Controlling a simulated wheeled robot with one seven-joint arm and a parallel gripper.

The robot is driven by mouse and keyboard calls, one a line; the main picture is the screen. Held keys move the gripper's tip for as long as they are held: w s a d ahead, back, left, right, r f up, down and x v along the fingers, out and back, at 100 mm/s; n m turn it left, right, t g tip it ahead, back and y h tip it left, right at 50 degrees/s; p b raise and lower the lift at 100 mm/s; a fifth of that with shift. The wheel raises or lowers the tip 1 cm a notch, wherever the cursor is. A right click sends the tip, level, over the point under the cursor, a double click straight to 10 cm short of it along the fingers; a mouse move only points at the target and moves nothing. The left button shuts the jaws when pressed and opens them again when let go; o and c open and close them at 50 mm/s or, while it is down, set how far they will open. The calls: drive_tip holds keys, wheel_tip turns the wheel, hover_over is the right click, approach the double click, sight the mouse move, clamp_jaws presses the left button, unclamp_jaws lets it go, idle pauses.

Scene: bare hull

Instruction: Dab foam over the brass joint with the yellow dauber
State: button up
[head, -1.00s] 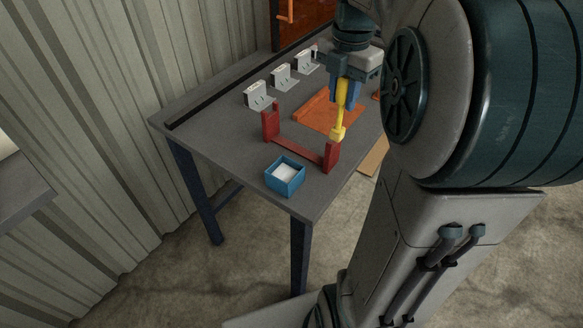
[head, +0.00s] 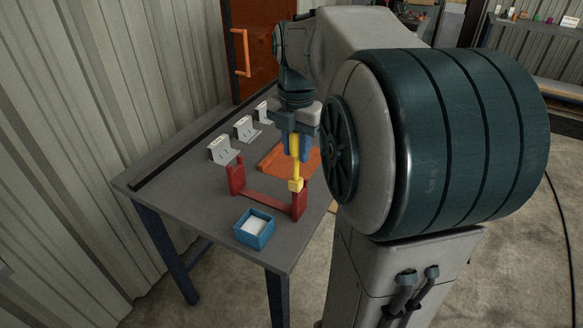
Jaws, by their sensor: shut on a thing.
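My gripper (head: 296,143) is shut on the yellow dauber (head: 296,165). The dauber hangs upright with its blocky head (head: 295,185) down, over or beside the right post of a red stand (head: 265,202). I cannot tell whether the head touches that post. A blue open box (head: 254,229) with white material (head: 257,223) inside, perhaps the foam, sits at the table's near end, in front of the stand. I cannot make out a brass joint in this view.
The grey table (head: 185,188) also bears several pale brackets (head: 222,150) along its left side and an orange tray (head: 275,158) behind the stand. The tabletop left of the stand is clear. A corrugated wall (head: 90,90) runs close along the left.

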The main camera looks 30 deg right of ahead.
drive_tip(key=w+a+f+p, duration=0.25)
drive_tip(key=a+p, duration=0.25)
drive_tip(key=a, duration=0.5)
wheel_tip(320, 180, down, 7)
drive_tip(key=s+b, duration=0.1)
drive_tip(key=b, duration=0.4)
drive_tip(key=shift+a, duration=0.2)
drive_tip(key=shift+s+f+b, duration=0.1)
drive_tip(key=shift+f+b, duration=0.25)
drive_tip(key=shift+f, duration=0.25)
idle(1.2)
wheel_tip(320, 180, up, 7)
drive_tip(key=p, duration=0.6)
idle(0.8)
